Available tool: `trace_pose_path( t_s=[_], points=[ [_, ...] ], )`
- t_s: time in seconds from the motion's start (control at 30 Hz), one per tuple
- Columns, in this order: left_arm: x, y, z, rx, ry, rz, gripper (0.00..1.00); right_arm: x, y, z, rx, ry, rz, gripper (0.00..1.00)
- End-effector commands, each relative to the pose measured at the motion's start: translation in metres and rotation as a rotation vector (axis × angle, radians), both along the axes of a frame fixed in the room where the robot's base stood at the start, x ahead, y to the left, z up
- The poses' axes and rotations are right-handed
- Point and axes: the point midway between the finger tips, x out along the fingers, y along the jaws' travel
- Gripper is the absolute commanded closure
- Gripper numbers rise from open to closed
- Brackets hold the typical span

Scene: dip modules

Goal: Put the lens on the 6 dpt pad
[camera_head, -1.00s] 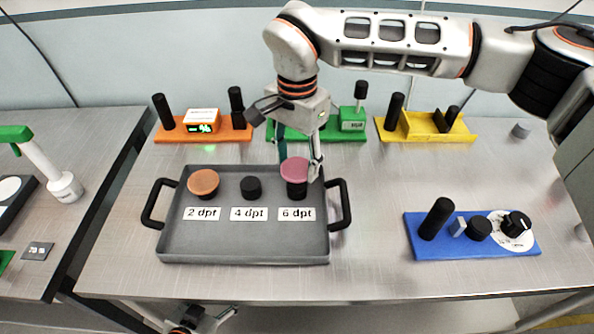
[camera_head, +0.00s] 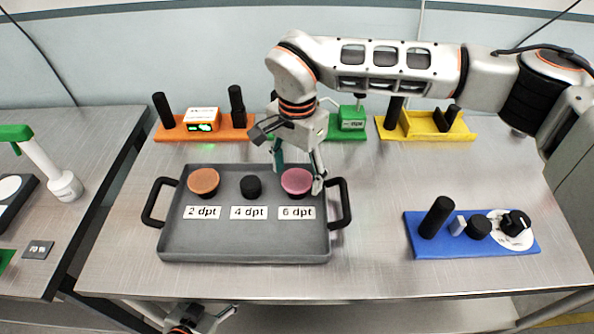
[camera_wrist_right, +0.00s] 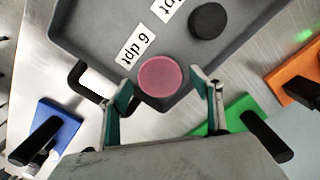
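The pink lens (camera_head: 297,181) sits flat on the pad behind the 6 dpt label (camera_head: 297,213) and covers that pad. My right gripper (camera_head: 298,170) is just above and behind it, open, with a finger towards each side. In the right wrist view the lens (camera_wrist_right: 160,77) lies between and beyond the two separated fingertips (camera_wrist_right: 165,85), apart from both. My left gripper (camera_head: 200,319) is low in front of the table, partly cut off by the frame edge. Its opening is unclear.
The grey tray (camera_head: 245,252) also holds an orange lens (camera_head: 203,181) at 2 dpt and a bare black 4 dpt pad (camera_head: 251,187). Orange (camera_head: 235,135), green (camera_head: 345,136) and yellow (camera_head: 425,127) stations stand behind. A blue station (camera_head: 440,248) is at right.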

Motion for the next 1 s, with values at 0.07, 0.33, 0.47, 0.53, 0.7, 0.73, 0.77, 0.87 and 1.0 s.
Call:
trace_pose_path(
  t_s=[0.07,0.33,0.47,0.53,0.7,0.73,0.77,0.87,1.0],
  points=[
    [0.0,0.0,0.0,0.0,0.0,0.0,0.36,0.0,0.0,0.0,0.0,0.0,0.0,0.36],
    [0.0,0.0,0.0,0.0,0.0,0.0,0.36,0.002,0.0,0.021,0.001,-0.006,0.0,0.36],
    [0.0,0.0,-0.003,0.0,0.001,0.0,0.36,0.002,0.0,0.047,0.0,-0.006,-0.001,0.36],
    [0.0,0.0,-0.004,0.001,0.002,0.0,0.36,0.002,0.0,0.062,0.0,-0.006,0.0,0.36],
    [-0.001,0.0,-0.006,0.0,0.002,0.001,0.36,0.001,0.0,0.094,-0.001,-0.004,-0.002,0.36],
    [-0.001,0.0,-0.006,-0.001,0.002,0.0,0.36,0.001,0.0,0.099,0.0,-0.005,-0.001,0.36],
    [-0.001,0.0,-0.007,-0.001,0.002,0.0,0.36,0.0,0.0,0.103,0.0,-0.004,0.0,0.36],
    [-0.001,0.0,-0.007,0.0,0.002,-0.001,0.36,0.001,0.0,0.114,0.0,-0.002,0.0,0.36],
    [-0.001,0.0,-0.007,0.0,0.002,-0.001,0.36,0.0,0.0,0.122,-0.001,-0.001,-0.001,0.36]
  ],
)
